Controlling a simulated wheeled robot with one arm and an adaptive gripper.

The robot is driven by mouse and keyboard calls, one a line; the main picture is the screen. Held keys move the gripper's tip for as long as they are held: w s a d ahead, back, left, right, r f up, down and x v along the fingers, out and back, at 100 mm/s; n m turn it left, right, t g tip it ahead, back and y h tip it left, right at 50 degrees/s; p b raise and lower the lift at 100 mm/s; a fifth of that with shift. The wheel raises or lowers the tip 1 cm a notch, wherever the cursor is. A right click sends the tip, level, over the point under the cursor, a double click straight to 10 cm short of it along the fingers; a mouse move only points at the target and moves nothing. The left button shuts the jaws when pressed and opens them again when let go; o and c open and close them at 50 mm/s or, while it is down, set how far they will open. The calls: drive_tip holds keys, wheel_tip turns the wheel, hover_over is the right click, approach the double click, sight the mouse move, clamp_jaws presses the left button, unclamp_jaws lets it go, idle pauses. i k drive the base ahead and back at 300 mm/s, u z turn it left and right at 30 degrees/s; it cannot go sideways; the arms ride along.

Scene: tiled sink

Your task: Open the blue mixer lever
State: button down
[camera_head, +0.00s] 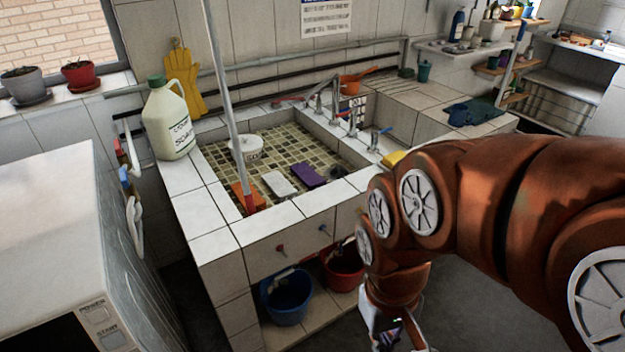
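A small tap with a blue lever (384,131) stands on the tiled rim at the right end of the sink basin. My gripper (396,338) hangs low at the bottom edge, in front of the sink cabinet and well apart from the taps. Its fingertips are cut off or too small to judge.
The tiled basin (210,158) holds a white tub (246,148), sponges and a leaning pole (226,85). A soap jug (168,120) stands at its left corner. A blue bucket (287,298) and a red bucket (343,268) sit below. A white appliance (60,235) fills the lower left.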

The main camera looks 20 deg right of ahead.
sight(375, 134)
drive_tip(key=z, duration=0.45)
drive_tip(key=k, duration=0.45)
drive_tip(key=z, duration=0.65)
drive_tip(key=i, duration=0.9)
drive_tip(key=u, duration=0.6)
drive_tip(key=i, duration=0.55)
drive_tip(key=u, duration=0.6)
